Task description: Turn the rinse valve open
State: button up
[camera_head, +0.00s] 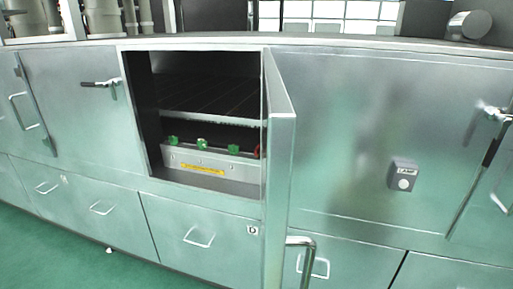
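No part is clearly labelled as the rinse valve, so I cannot tell which one it is. Candidates show inside an open cabinet (152,110): several green knobs (202,145) along a pale metal box, and a small red part (257,151) half hidden at the door's edge. A lever fitting with a dark handle (99,84) is on the left metal panel. Another long-handled lever fitting (491,150) is at the right edge. My gripper is not in view.
A grey box with a round button (403,175) is on the right panel. Drawers (105,205) line the bottom. Green floor (60,255) is clear at lower left.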

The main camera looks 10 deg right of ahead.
aim_at(256, 152)
jog(key=u, duration=0.7)
jog(key=i+u, duration=0.3)
jog(key=i, duration=1.1)
jog(key=i+j+z, duration=0.1)
jog(key=i+z, duration=0.15)
jog(key=i, duration=0.15)
jog(key=i+j+z, duration=0.15)
jog(key=i+z, duration=0.15)
jog(key=i, duration=0.15)
jog(key=i+j+z, duration=0.25)
jog(key=i, duration=0.1)
